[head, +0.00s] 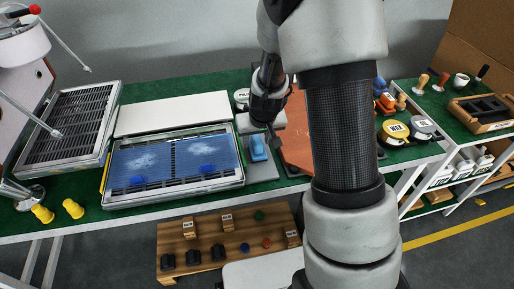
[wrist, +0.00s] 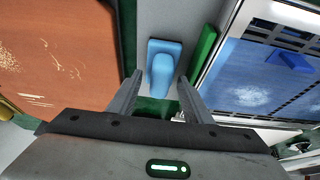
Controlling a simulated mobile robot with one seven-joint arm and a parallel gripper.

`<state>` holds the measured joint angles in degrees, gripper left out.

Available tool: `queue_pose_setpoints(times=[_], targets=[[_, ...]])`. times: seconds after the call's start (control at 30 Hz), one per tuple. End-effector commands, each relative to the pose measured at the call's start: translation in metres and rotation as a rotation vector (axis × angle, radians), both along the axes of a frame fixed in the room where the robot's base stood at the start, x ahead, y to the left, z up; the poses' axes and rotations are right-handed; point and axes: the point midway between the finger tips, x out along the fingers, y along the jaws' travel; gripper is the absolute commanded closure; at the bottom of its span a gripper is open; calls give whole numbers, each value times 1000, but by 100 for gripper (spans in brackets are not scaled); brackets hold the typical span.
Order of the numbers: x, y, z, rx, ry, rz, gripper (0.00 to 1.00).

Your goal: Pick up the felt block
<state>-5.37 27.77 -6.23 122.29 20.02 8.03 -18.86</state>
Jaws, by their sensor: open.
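A blue block with a raised grip, which looks like the felt block (head: 258,147), sits on a small grey plate (head: 262,171) right of the framed panel. In the wrist view the blue block (wrist: 163,62) lies ahead, with its narrower end between the fingertips. My gripper (wrist: 160,77) is open, one finger on each side of the block, with visible gaps. In the head view my gripper (head: 271,133) is just above and right of the block, partly hiding the plate's surroundings. Nothing is held.
A framed panel (head: 222,182) with blue mesh and pale powder lies to the left; small blue pieces rest on it. A brown board (head: 296,140) lies to the right, partly behind my arm. A white slab (head: 172,114) is behind the panel. A wooden rack stands below the table.

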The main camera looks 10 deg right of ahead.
Motion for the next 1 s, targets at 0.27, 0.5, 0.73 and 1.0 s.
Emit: queue_pose_setpoints(times=[0.27, 0.5, 0.73, 1.0], targets=[[0, 0, 0, 0, 0, 0, 85], [0, 0, 1, 0, 0, 0, 100], [1, 1, 19, 1, -3, 1, 100], [1, 1, 74, 0, -4, 2, 100]])
